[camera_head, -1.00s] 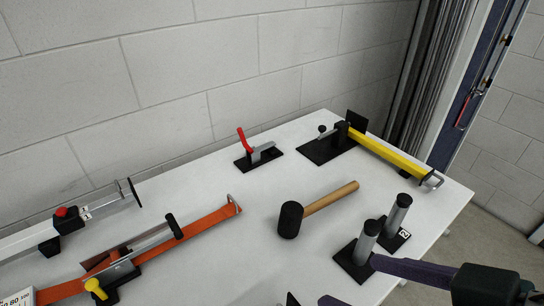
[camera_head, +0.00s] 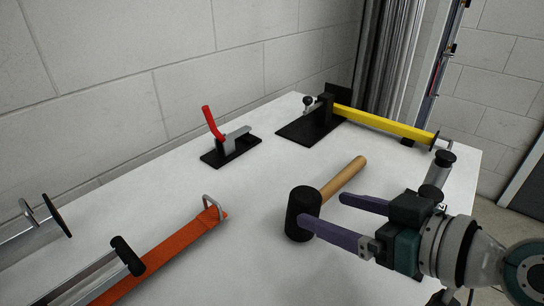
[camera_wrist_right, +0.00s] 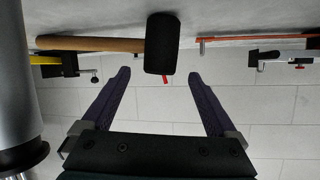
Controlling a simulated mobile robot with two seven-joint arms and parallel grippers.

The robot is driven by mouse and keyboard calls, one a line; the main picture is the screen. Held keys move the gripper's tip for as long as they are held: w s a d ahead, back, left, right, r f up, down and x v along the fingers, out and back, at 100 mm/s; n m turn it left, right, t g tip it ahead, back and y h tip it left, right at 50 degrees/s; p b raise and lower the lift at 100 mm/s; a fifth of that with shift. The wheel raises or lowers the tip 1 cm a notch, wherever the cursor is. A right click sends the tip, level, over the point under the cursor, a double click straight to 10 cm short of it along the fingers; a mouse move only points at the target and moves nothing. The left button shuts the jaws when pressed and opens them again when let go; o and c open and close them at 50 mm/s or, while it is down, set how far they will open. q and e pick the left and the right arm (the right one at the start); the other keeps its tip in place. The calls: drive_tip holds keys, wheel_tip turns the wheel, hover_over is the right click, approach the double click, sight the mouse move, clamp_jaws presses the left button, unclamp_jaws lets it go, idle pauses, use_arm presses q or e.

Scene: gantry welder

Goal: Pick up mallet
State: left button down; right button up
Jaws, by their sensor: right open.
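The mallet lies on the white table, with a black head (camera_head: 300,206) and a light wooden handle (camera_head: 345,178) pointing back and right. My right gripper (camera_head: 322,210) reaches in from the right with its purple fingers apart and nothing between them. In the head view, one fingertip overlaps the right side of the mallet head and the other is just right of the handle; I cannot tell whether they touch. In the wrist view, which looks upside down, the black head (camera_wrist_right: 162,43) is just beyond the gap between the fingertips (camera_wrist_right: 159,74). My left gripper is not in view.
A red-handled toggle clamp (camera_head: 230,145) stands behind the mallet. A yellow-barred clamp (camera_head: 385,122) lies at the back right. An orange bar clamp (camera_head: 165,258) lies at the left. A grey cylinder post (camera_head: 438,172) stands behind my right gripper. The table (camera_head: 265,270) is bare in front.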

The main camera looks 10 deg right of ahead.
sight(318, 204)
drive_tip(key=b+x, duration=0.1)
drive_tip(key=x, duration=0.3)
drive_tip(key=shift+w+a, duration=0.2)
drive_tip(key=shift+w, duration=0.15)
drive_tip(key=shift+c, duration=0.3)
clamp_jaws()
drive_tip(key=shift+r, duration=0.1)
